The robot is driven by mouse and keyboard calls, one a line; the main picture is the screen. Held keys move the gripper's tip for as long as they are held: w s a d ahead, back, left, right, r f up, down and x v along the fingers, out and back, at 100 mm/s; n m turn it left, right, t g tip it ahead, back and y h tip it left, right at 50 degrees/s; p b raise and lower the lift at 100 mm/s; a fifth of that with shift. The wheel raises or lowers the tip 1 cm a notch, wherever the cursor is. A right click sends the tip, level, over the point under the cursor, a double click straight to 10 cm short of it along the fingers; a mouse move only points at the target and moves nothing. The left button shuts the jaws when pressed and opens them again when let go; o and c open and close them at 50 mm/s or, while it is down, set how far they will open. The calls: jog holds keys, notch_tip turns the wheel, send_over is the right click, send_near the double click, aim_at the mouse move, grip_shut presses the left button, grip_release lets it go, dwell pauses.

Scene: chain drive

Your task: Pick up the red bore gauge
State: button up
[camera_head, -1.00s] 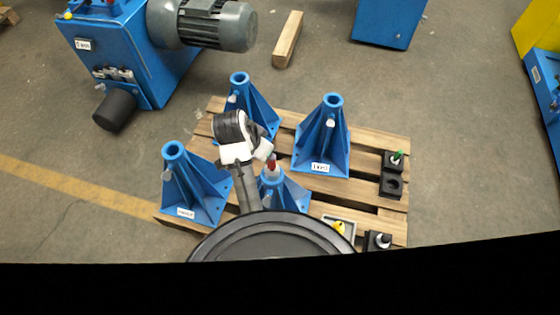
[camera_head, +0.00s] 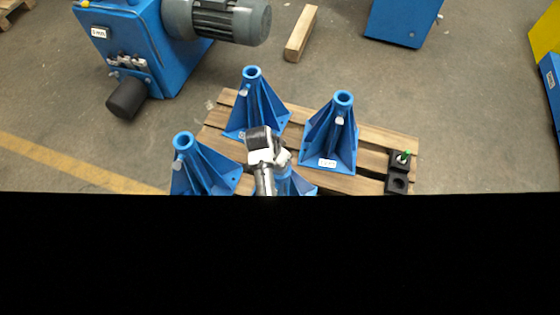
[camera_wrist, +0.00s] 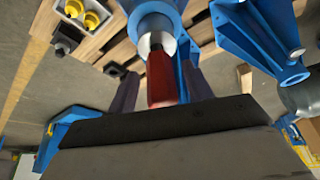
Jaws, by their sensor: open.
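The red bore gauge (camera_wrist: 165,80) shows in the wrist view as a red handle with a pale metal collar at the top of a blue stand (camera_wrist: 150,20). My gripper (camera_wrist: 160,73) is open, with one dark finger on each side of the red handle. A gap shows on both sides, so the fingers look apart from it. In the head view the same blue stand (camera_head: 300,184) is partly behind my arm, and the gauge is hidden there.
Other blue stands (camera_head: 252,105) (camera_head: 335,135) (camera_head: 192,165) stand close around on a wooden pallet (camera_head: 375,140). Black holder blocks (camera_head: 398,172), one with a green-topped piece (camera_head: 403,156), sit at the right edge. A yellow piece (camera_wrist: 91,20) shows in the wrist view. Black covers the lower head view.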

jog(key=shift+w+d+f, duration=0.1)
jog(key=shift+f, duration=0.25)
jog(key=shift+c, duration=0.4)
grip_shut()
jog(key=shift+r, duration=0.15)
dwell(0.6)
